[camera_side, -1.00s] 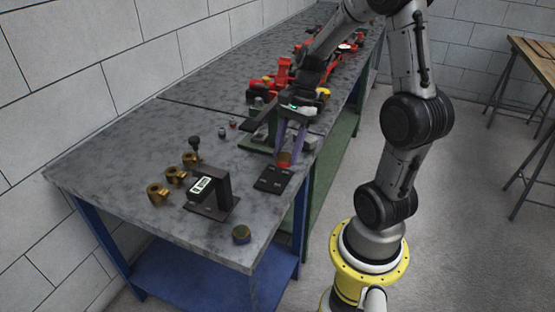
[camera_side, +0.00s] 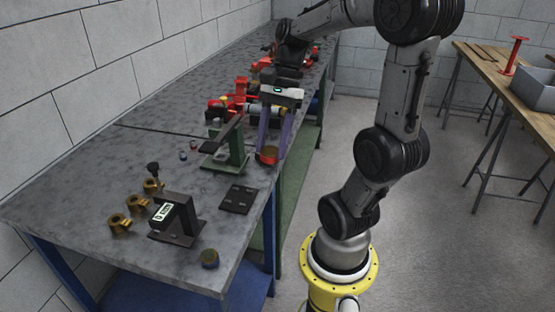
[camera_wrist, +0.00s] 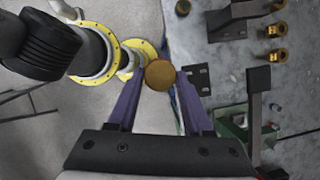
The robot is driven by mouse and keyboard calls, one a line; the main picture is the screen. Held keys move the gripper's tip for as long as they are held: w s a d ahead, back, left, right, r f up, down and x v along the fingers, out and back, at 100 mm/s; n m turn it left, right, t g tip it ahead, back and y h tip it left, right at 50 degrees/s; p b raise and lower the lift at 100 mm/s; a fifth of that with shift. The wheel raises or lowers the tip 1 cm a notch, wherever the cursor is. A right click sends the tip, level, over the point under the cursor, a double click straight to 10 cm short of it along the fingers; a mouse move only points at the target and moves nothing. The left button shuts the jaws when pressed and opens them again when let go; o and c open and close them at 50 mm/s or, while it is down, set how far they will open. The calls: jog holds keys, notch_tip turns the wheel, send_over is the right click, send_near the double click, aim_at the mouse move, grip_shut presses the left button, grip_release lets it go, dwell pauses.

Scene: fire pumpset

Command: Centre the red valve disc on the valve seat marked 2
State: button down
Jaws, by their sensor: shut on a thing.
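The red valve disc (camera_side: 267,155) is held between the two purple fingers of my gripper (camera_side: 270,150), off the bench near its right edge. Its rim looks red with brass in the side view. In the wrist view the disc (camera_wrist: 159,74) shows a round brass face between the fingertips (camera_wrist: 158,80). Several brass valve seats stand in a row at the left of the bench: one nearest (camera_side: 120,224), one in the middle (camera_side: 137,205) and one farther back (camera_side: 153,187). I cannot read any number on them. My gripper is well to their right.
A black stand with a small display (camera_side: 172,216) is beside the seats. A blue-banded round piece (camera_side: 210,258) sits near the front corner. A black plate (camera_side: 238,199) lies flat on the bench. A green stand with a dark lever (camera_side: 229,148) is left of my gripper.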

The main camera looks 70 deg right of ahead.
jog(key=w+r, duration=0.1)
jog(key=w, duration=2.9)
jog(key=w+a+f, duration=0.2)
jog(key=w+a, duration=0.4)
jog(key=w, duration=0.1)
notch_tip(320, 180, down, 10)
jog(key=shift+s+f, duration=0.1)
jog(key=shift+f, duration=0.15)
jog(key=shift+f, duration=0.15)
jog(key=shift+f, duration=2.1)
jog(key=shift+f, duration=0.3)
jog(key=shift+c, duration=1.2)
grip_release()
